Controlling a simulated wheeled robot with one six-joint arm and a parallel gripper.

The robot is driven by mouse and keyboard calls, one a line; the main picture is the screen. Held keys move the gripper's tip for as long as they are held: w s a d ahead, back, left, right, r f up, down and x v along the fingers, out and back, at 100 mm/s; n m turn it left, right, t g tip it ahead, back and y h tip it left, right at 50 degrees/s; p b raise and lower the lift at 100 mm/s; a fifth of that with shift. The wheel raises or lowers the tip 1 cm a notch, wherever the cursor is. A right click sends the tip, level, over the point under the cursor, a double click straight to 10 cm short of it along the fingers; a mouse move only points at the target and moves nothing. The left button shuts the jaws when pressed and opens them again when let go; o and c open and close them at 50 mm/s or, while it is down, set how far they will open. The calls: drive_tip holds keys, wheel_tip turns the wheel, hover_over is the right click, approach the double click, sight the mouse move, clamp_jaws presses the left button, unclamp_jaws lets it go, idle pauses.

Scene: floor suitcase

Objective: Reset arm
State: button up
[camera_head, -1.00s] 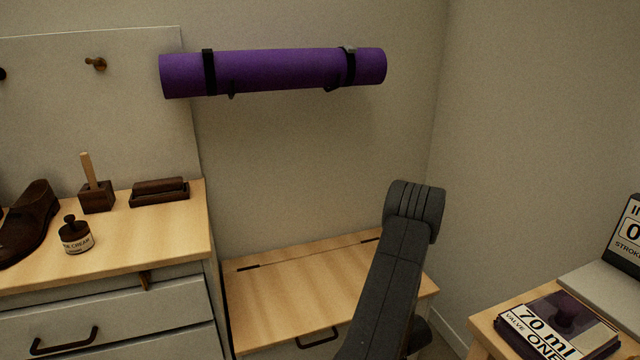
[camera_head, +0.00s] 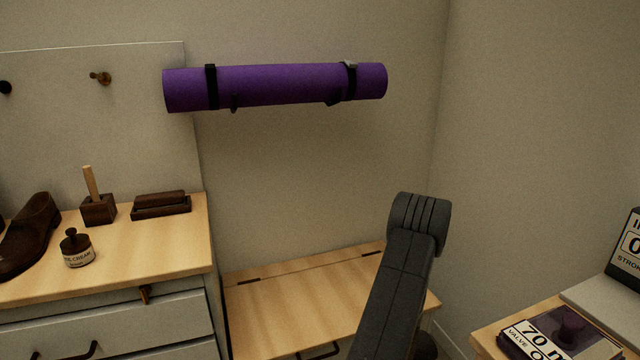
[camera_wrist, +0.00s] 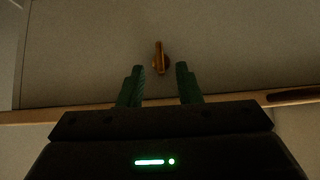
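My gripper (camera_wrist: 160,70) shows in the wrist view with its two green fingers spread apart. Nothing is held between them. A small brass-coloured peg or catch (camera_wrist: 161,57) lies beyond the fingertips, on a grey surface; the view does not show that they touch it. In the head view my dark grey arm (camera_head: 392,285) rises at the centre right, bent at its top joint. The gripper itself is not visible there.
A wooden-topped drawer cabinet (camera_head: 180,255) at left bears a brown shoe (camera_head: 28,235), a cream jar (camera_head: 77,250) and brushes. A low wooden-lidded chest (camera_head: 290,300) stands behind my arm. A purple rolled mat (camera_head: 280,85) hangs on the wall. A boxed item (camera_head: 560,335) is at right.

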drive_tip(key=p+v, duration=0.3)
drive_tip(key=v, duration=0.8)
drive_tip(key=w+a+f+n+t+h+b, duration=0.3)
drive_tip(key=w+a+f+n+h+b, duration=0.1)
drive_tip(key=w+f+b, duration=0.5)
drive_tip(key=shift+a+f+h+b, duration=0.5)
drive_tip(key=shift+f+h+b, duration=0.7)
drive_tip(key=shift+b, duration=1)
drive_tip(key=shift+w+r, duration=0.1)
drive_tip(key=shift+r, duration=0.1)
